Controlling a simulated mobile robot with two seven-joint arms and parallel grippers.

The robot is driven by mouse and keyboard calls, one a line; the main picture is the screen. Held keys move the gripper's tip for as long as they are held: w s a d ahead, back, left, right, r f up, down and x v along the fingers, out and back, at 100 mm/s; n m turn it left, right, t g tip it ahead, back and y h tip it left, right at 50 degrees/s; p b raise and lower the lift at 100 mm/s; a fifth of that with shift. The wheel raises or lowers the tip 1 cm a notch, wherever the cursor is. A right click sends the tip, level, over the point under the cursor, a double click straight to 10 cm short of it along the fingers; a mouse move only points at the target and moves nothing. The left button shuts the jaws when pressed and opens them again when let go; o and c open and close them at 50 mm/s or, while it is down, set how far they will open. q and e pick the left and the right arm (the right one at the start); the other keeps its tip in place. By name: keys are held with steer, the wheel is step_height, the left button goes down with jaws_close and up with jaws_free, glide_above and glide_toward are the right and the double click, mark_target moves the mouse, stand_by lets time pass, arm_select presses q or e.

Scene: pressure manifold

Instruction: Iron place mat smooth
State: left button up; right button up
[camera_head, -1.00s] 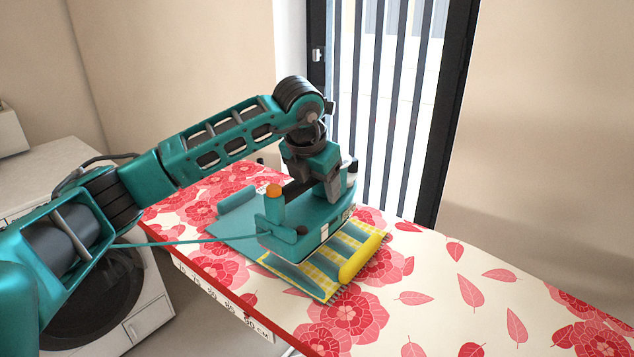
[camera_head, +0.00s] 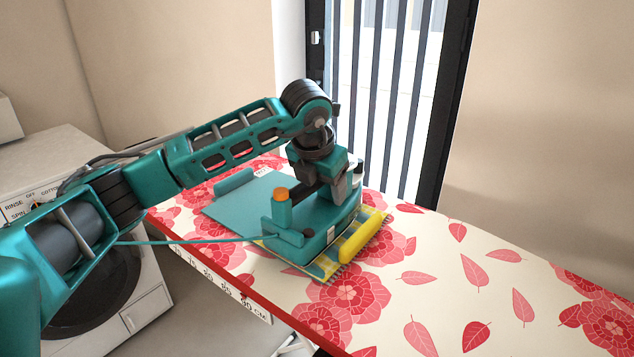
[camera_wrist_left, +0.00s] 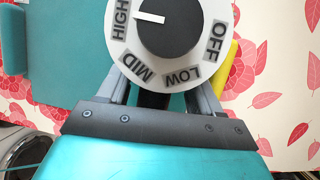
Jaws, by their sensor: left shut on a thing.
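The teal iron (camera_head: 334,227) sits over the yellow checked place mat (camera_head: 322,268) on the ironing board, covering most of the mat. A checked, fringed edge shows in front, and a yellow bar-like piece (camera_head: 362,237) lies along the right side, close to the iron. My left gripper (camera_head: 331,180) is shut on the iron's handle from above; the grip itself is mostly hidden. The left wrist view shows the gripper's fingers (camera_wrist_left: 158,98) beneath a round dial (camera_wrist_left: 166,25) whose white mark points toward HIGH. My right gripper is not in view.
A flat teal panel (camera_head: 240,205) with a raised teal bar (camera_head: 234,181) lies behind the iron. A teal cord (camera_head: 185,241) runs left. The floral ironing board (camera_head: 440,275) is clear at right. A washing machine (camera_head: 130,290) stands at left.

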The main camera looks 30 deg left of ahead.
arm_select(q)
steer(key=shift+s+d, duration=0.1)
steer(key=shift+d, duration=1.35)
steer(key=shift+w+d, duration=0.15)
steer(key=shift+w, duration=2.05)
steer(key=shift+w+a, duration=0.2)
steer(key=shift+a, duration=1.9)
steer(key=shift+s+a, duration=0.1)
steer(key=shift+a, duration=0.05)
steer(key=shift+s+a+b, duration=0.2)
steer(key=shift+s+b, duration=0.15)
steer(key=shift+s, duration=1.65)
steer(key=shift+s+r, duration=0.15)
steer(key=shift+r, duration=0.05)
steer(key=shift+r+p, duration=0.75)
steer(key=shift+r, duration=0.2)
steer(key=shift+r+p, duration=1.6)
steer(key=shift+r, duration=0.9)
